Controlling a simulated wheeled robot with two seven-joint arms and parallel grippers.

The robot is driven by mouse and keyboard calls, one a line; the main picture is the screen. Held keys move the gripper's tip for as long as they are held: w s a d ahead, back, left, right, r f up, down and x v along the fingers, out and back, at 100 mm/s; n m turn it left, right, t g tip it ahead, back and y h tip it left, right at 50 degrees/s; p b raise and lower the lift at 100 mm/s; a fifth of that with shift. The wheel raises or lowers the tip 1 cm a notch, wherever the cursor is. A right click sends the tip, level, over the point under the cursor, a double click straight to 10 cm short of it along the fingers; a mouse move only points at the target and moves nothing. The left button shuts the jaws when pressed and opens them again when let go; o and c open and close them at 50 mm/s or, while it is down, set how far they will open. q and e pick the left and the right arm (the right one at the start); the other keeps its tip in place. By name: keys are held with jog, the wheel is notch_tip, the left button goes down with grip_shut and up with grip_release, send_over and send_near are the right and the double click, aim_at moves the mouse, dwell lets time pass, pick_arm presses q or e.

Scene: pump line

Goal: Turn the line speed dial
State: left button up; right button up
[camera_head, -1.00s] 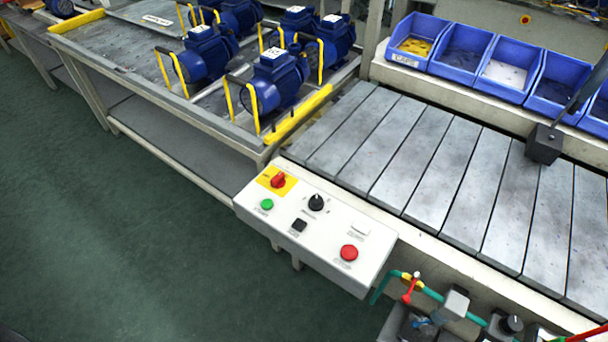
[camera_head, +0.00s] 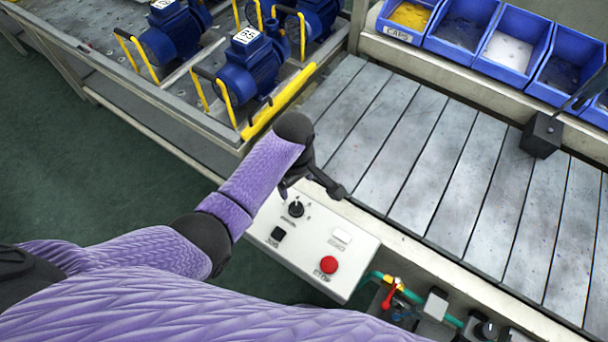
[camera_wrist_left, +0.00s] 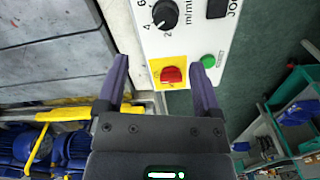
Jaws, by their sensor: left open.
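The line speed dial (camera_head: 296,209) is a black knob with a white pointer mark on the white control panel (camera_head: 290,264). In the left wrist view the dial (camera_wrist_left: 165,13) shows at the top edge, beside the numbers 2, 4 and 6 and "m/min". My left gripper (camera_head: 310,180) is over the far part of the panel, apart from the dial. In the left wrist view my left gripper (camera_wrist_left: 159,72) is open and empty, its fingers on either side of the red switch (camera_wrist_left: 171,74). My right gripper is not in view.
A red stop button (camera_head: 328,264), a black jog button (camera_head: 278,233) and a green button (camera_wrist_left: 208,61) are on the same panel. The slatted conveyor (camera_head: 430,150) lies behind it. Blue pumps (camera_head: 245,68) stand on the rack at the back left. A red-handled valve (camera_head: 390,296) is at the right.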

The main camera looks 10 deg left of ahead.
pick_arm(q)
jog(key=b, duration=0.3)
send_over(296, 207)
notch_tip(296, 207, down, 5)
jog(key=shift+f, duration=0.15)
notch_tip(296, 207, down, 4)
jog(key=shift+f+b, duration=0.25)
jog(key=shift+b, duration=1)
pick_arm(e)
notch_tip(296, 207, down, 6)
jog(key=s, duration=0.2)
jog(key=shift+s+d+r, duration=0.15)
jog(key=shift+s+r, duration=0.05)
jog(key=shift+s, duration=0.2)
pick_arm(q)
jog(key=shift+c, duration=0.3)
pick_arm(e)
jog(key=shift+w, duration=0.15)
pick_arm(q)
grip_shut()
